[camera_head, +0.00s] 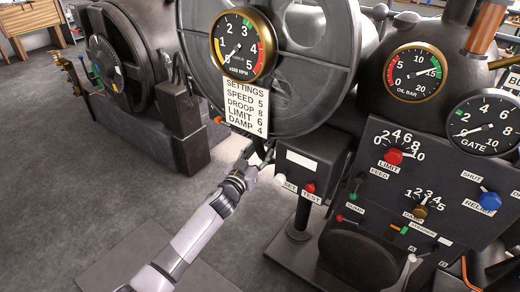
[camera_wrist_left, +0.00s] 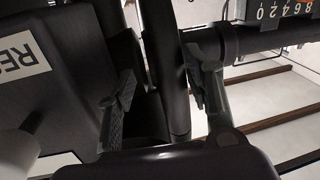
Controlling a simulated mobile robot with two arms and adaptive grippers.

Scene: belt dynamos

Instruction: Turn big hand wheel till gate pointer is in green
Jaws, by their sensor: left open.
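A large dark grey wheel-like disc (camera_head: 318,80) fills the top middle of the head view, partly behind an RPM gauge and a settings card. I cannot tell for certain whether it is the big hand wheel. The GATE gauge (camera_head: 485,125) is at the right edge; its needle points left, toward the low end, and no green under it can be made out. My left gripper (camera_head: 256,158) is below the disc, beside a black box. In the left wrist view its fingers (camera_wrist_left: 162,92) are apart, with dark bars showing between them; contact is unclear. My right gripper is not in view.
The SET/TEST box (camera_head: 310,165) stands just right of my left gripper. A sloped panel (camera_head: 400,190) with LIMIT, DAMP and other knobs is farther right. An OIL gauge (camera_head: 414,72) sits above it. Another machine (camera_head: 130,75) is at the left; grey floor (camera_head: 90,200) there is clear.

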